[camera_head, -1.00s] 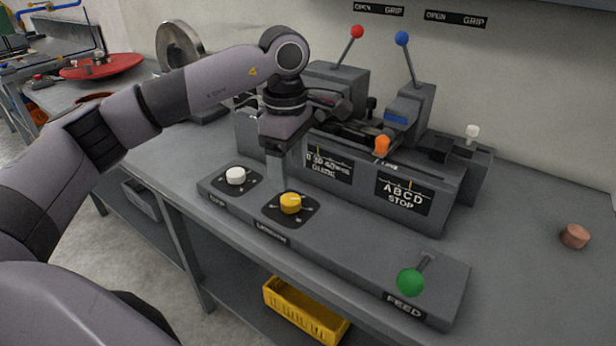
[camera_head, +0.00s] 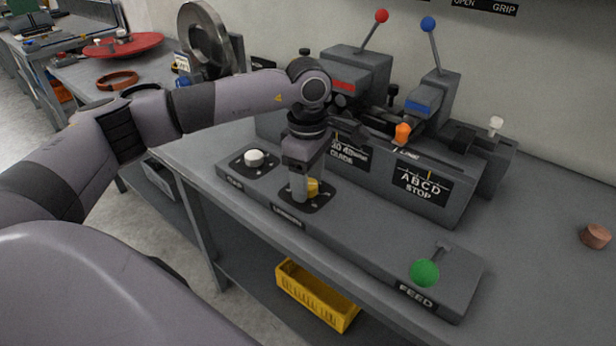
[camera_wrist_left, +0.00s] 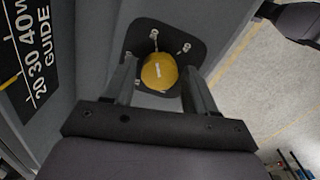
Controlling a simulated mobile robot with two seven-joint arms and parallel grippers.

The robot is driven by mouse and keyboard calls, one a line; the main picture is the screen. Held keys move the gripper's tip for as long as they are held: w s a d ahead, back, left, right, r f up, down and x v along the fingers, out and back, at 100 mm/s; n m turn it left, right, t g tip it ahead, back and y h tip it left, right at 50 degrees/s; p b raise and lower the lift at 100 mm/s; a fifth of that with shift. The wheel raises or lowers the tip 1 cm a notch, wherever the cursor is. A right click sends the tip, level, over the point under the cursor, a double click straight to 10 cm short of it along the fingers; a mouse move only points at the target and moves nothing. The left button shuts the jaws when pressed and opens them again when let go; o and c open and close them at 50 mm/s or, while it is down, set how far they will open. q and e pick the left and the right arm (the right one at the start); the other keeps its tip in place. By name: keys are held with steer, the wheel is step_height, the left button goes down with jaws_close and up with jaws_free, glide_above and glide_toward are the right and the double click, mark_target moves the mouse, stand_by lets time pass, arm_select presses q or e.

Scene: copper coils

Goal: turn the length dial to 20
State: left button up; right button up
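The yellow length dial (camera_head: 313,187) sits on a dark square plate (camera_head: 322,199) on the sloped front panel, behind the LENGTH label (camera_head: 287,218). My left gripper (camera_head: 301,192) points down at it and partly hides it in the head view. In the left wrist view the dial (camera_wrist_left: 159,72) lies between the fingers of my left gripper (camera_wrist_left: 160,78), one on each side, with gaps that look narrow. The fingers are open. A short white line on the dial points roughly at the plate's top mark. The marks' numbers are too small to read. My right gripper is not in view.
A white dial (camera_head: 254,157) stands left of the yellow one. A green-knobbed feed lever (camera_head: 425,272) is at the panel's right end. Red (camera_head: 381,16) and blue (camera_head: 428,24) levers rise behind. A copper piece (camera_head: 595,236) lies right, on otherwise clear bench. A yellow crate (camera_head: 318,296) is below.

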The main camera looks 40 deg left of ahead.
arm_select(q)
steer(key=c, duration=0.7)
steer(key=shift+n, duration=0.3)
steer(key=n, duration=0.5)
steer(key=shift+w+b, duration=0.1)
steer(key=shift+b, duration=0.2)
steer(key=n, duration=0.6)
steer(key=shift+r, duration=0.1)
steer(key=o, duration=1.1)
steer(key=shift+c, duration=0.2)
